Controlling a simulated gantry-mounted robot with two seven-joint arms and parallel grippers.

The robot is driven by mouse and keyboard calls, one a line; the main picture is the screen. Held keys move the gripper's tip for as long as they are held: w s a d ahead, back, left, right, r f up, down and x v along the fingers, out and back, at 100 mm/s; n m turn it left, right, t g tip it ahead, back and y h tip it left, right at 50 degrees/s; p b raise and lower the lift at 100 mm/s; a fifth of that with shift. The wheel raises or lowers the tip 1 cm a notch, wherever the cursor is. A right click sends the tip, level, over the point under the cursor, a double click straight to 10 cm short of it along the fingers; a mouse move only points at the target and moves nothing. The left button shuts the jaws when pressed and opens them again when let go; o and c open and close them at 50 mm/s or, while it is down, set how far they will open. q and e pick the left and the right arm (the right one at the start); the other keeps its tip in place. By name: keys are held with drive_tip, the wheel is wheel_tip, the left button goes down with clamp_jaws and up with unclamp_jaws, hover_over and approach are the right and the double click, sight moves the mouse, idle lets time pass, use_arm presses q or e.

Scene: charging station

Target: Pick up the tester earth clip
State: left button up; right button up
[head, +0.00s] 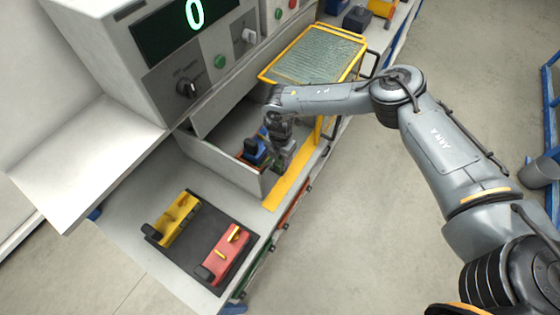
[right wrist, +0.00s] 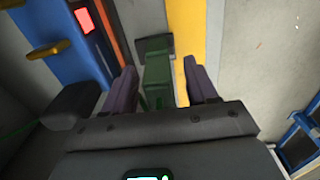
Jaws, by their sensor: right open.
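A green block-like piece with a dark end, which looks like the tester earth clip (right wrist: 157,75), shows between the fingers of my right gripper (right wrist: 160,82) in the right wrist view. The fingers stand apart on either side of it, and I cannot tell whether they touch it. In the head view my right gripper (head: 282,163) reaches down into the grey open bin on the bench, at its yellow-edged side. The clip is hard to make out there because the gripper covers it. My left gripper is not in view.
A blue device (head: 255,151) lies in the bin beside my right gripper. The bin's grey front wall (head: 222,165) stands close by. Yellow (head: 177,220) and red (head: 224,252) tools lie on a dark mat. A yellow-framed glass guard (head: 316,55) stands behind the gripper.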

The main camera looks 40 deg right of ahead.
drive_tip(key=shift+f, duration=1.1)
drive_tip(key=shift+c, duration=0.4)
clamp_jaws()
drive_tip(key=shift+r, duration=0.1)
